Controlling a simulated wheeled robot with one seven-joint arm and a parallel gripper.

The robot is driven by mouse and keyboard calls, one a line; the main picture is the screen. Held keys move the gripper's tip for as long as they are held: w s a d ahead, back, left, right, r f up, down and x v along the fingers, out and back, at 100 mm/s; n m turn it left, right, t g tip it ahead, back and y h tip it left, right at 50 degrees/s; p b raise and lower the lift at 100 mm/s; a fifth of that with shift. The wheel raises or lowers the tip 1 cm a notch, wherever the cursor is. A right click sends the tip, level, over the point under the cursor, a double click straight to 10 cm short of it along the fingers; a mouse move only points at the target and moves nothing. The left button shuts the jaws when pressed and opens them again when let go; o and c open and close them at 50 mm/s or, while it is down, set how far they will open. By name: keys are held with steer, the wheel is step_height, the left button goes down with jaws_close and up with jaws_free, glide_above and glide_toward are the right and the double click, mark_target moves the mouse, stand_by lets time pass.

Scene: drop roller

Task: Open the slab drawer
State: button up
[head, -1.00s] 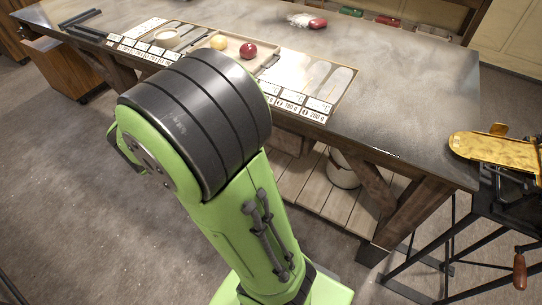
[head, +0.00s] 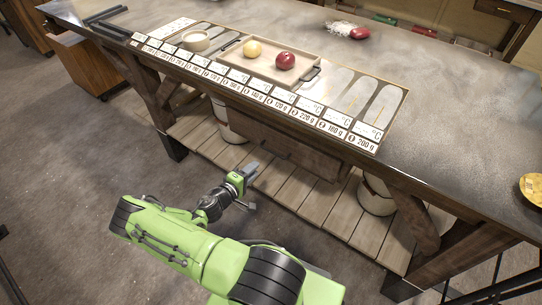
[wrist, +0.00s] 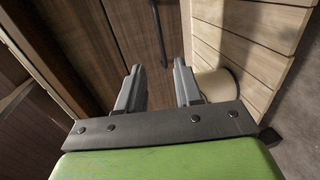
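A dark brown wooden drawer front (head: 290,150), which looks like the slab drawer, hangs under the workbench top in the head view and appears closed. A dark bar handle (wrist: 160,32) runs along brown wood ahead of my fingers in the wrist view. My gripper (head: 252,187) is low in front of the bench, a little to the left of and below the drawer front. In the wrist view its two grey fingers (wrist: 158,70) are apart with nothing between them. The handle lies beyond the fingertips and does not touch them.
Below is a slatted shelf (head: 330,205) with pale buckets. The floor (head: 60,190) in front is free.

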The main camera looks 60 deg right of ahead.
steer(key=b+x, duration=0.1)
steer(key=x, duration=1.1)
steer(key=shift+b, duration=0.3)
steer(key=shift+a, duration=0.1)
jaws_close()
stand_by(0.5)
